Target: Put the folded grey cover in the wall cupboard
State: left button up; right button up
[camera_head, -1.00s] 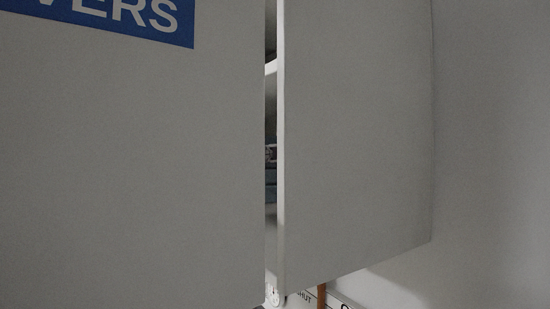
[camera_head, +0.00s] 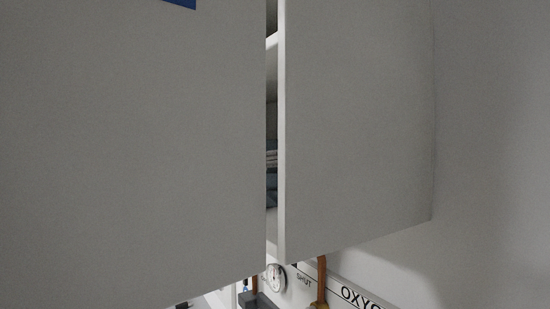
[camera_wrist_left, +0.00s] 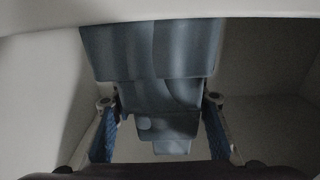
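The wall cupboard's broad pale left panel (camera_head: 130,150) and right panel (camera_head: 355,130) fill the head view, with a narrow gap between them. In the left wrist view, blue-grey folded cloth (camera_wrist_left: 150,50) hangs or lies in stepped layers ahead of my left gripper (camera_wrist_left: 160,103). Its fingers are wide apart, one on each side of the lower layers, with light gaps beside them. I cannot tell which layer is the task's cover. My right gripper is not in view.
Pale walls (camera_wrist_left: 265,130) surround the left gripper closely. Below the cupboard in the head view are a round gauge (camera_head: 275,278), a brown pipe (camera_head: 321,278) and a wall strip marked "OXY" (camera_head: 360,297). Bare wall (camera_head: 490,150) lies to the right.

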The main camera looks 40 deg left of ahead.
pick_arm(q)
jog(key=o, duration=0.4)
jog(key=shift+r, duration=0.25)
jog(key=s+b, duration=0.1)
jog(key=s+a+f+b, duration=0.1)
jog(key=b, duration=0.1)
jog(key=shift+s+a, duration=0.1)
jog(key=shift+s, duration=0.25)
jog(key=b+v, duration=0.1)
jog(key=v, duration=0.2)
jog(key=b+v, duration=0.1)
jog(key=v, duration=0.2)
jog(key=b+v, duration=0.2)
jog(key=v, duration=0.1)
jog(key=shift+r, duration=0.3)
